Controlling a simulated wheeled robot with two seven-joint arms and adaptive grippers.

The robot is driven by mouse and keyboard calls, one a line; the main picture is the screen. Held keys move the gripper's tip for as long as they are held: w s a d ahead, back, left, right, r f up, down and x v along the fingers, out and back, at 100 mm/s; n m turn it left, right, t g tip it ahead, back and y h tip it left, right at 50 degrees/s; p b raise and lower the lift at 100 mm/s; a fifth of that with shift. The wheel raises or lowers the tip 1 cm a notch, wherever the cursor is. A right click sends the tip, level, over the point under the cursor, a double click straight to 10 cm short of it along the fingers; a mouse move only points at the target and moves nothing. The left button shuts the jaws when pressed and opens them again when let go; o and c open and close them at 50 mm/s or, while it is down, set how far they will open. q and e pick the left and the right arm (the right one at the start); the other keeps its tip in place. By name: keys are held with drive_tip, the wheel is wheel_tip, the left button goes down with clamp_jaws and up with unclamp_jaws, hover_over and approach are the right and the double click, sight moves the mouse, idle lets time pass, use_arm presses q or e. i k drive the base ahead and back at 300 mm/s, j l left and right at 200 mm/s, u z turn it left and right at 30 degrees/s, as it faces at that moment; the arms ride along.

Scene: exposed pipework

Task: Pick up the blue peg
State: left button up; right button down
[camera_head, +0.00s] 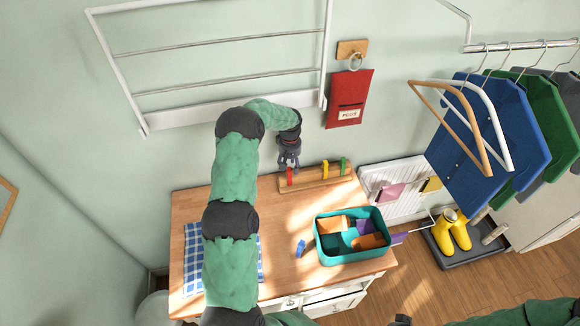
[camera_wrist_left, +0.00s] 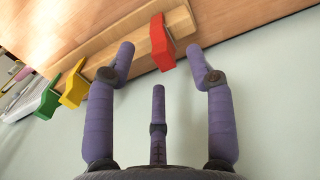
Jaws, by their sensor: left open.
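A small blue piece (camera_head: 300,248), which looks like the blue peg, lies on the wooden tabletop left of the teal box. The red peg (camera_head: 290,176) stands at the left end of a wooden rack (camera_head: 317,180). My left gripper (camera_head: 288,162) is open and empty at this end, away from the blue piece. In the left wrist view the open fingers (camera_wrist_left: 160,58) sit either side of the red peg (camera_wrist_left: 162,42), apart from it. The yellow peg (camera_head: 325,169) and green peg (camera_head: 343,166) are farther along the rack. No right gripper fingers show.
A teal box (camera_head: 322,254) with orange, purple and teal pieces stands on the table (camera_head: 280,280). A blue checked cloth (camera_head: 193,258) lies at left. A red PEGS pouch (camera_head: 349,98) and a white drying rack (camera_head: 215,106) hang on the wall. Tabletop around the blue piece is clear.

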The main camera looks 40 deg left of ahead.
sight(302, 245)
drive_tip(key=k+l, duration=1.15)
drive_tip(key=l, duration=0.3)
